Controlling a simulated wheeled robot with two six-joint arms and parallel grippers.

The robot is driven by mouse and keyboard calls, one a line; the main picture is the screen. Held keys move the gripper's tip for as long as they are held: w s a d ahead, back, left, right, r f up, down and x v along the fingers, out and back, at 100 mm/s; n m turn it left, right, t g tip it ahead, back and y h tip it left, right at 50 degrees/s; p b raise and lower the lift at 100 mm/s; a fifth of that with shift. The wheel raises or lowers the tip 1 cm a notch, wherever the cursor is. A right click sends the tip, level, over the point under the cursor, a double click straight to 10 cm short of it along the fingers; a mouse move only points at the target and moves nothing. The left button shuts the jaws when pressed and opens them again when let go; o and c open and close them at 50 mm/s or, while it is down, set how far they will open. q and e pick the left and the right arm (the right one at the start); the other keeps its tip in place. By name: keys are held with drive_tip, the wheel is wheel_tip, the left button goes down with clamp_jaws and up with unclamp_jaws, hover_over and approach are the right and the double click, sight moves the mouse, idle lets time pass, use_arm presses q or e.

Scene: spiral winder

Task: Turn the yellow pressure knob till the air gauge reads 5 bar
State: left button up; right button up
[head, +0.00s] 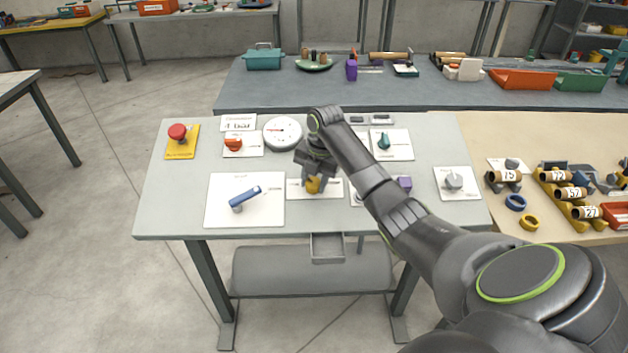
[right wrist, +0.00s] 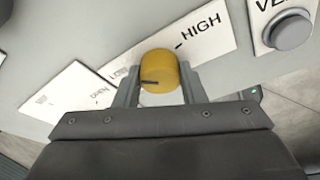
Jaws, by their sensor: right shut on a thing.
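The yellow knob (head: 313,185) sits on a white plate (head: 297,189) near the front middle of the grey panel table. In the right wrist view the yellow knob (right wrist: 159,72) has a dark pointer line on its face, and the plate (right wrist: 215,45) reads HIGH on one side and LOW on the other. My right gripper (head: 315,178) reaches down over the knob and is shut on it, one finger on each side, as the right wrist view (right wrist: 160,85) shows. The round white gauge (head: 283,133) stands behind the knob; its reading is too small to tell. My left gripper is not in view.
A blue lever (head: 245,195) lies left of the knob. A red mushroom button (head: 177,132), an orange knob (head: 233,144), a teal knob (head: 384,141), a purple button (head: 404,184) and a grey knob (head: 453,180) surround it.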

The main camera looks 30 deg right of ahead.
drive_tip(key=shift+r+m+p, duration=0.3)
drive_tip(key=shift+m+p, duration=0.7)
drive_tip(key=shift+p, duration=0.25)
drive_tip(key=m+p, duration=0.1)
drive_tip(key=m+t+p, duration=0.1)
drive_tip(key=m+p, duration=0.1)
drive_tip(key=shift+s+t+y, duration=0.15)
drive_tip(key=shift+t+y, duration=0.15)
drive_tip(key=m+p, duration=0.2)
drive_tip(key=m, duration=0.1)
drive_tip(key=shift+t+p, duration=0.3)
drive_tip(key=shift+p, duration=0.1)
drive_tip(key=m+p, duration=0.2)
drive_tip(key=m, duration=0.1)
drive_tip(key=m+t+p, duration=0.1)
drive_tip(key=m+p, duration=0.1)
drive_tip(key=m, duration=0.1)
drive_tip(key=shift+s+f+t+h, duration=0.1)
drive_tip(key=shift+t+h, duration=0.2)
drive_tip(key=shift+h, duration=0.1)
drive_tip(key=m+p, duration=0.1)
drive_tip(key=m, duration=0.1)
drive_tip(key=shift+f+m+h+p, duration=0.1)
drive_tip(key=shift+m+h+p, duration=0.2)
drive_tip(key=shift+p, duration=0.1)
drive_tip(key=shift+f+m+t+p, duration=0.1)
drive_tip(key=shift+m+t+p, duration=0.3)
drive_tip(key=shift+m, duration=0.8)
drive_tip(key=shift+h, duration=0.3)
drive_tip(key=o, duration=1)
